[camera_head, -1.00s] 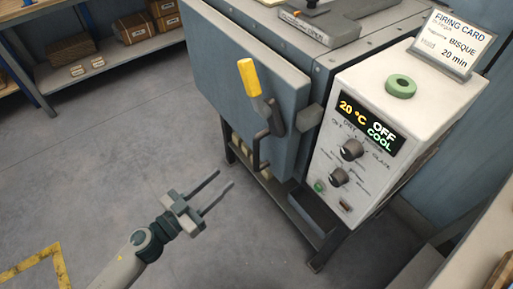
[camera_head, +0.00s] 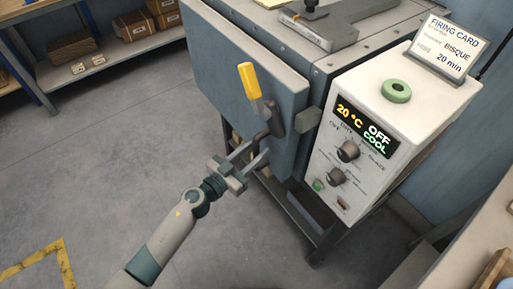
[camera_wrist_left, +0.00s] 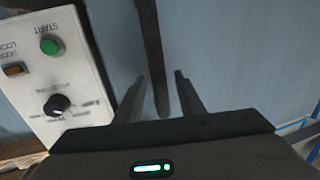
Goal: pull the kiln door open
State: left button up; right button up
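The kiln door (camera_head: 235,85) is a blue-grey slab on the kiln's front and looks shut. A yellow-gripped latch lever (camera_head: 249,80) stands up near its right edge. Below it is the dark door handle (camera_head: 265,122), a bar. My left gripper (camera_head: 261,148) is at the handle's lower part, its two fingers apart. In the left wrist view, the dark handle bar (camera_wrist_left: 151,50) runs down between the open fingers (camera_wrist_left: 161,77). I cannot tell whether either finger touches it. My right gripper is not in view.
The white control box (camera_head: 360,125) with knobs stands right of the door; its display reads 20 °C, OFF, COOL. Shelves with boxes (camera_head: 72,46) are at back left. The floor left of the kiln is clear.

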pick_arm(q)
jog(key=shift+w+d, duration=0.25)
jog(key=shift+c, duration=0.4)
grip_shut()
jog(key=shift+a, duration=0.1)
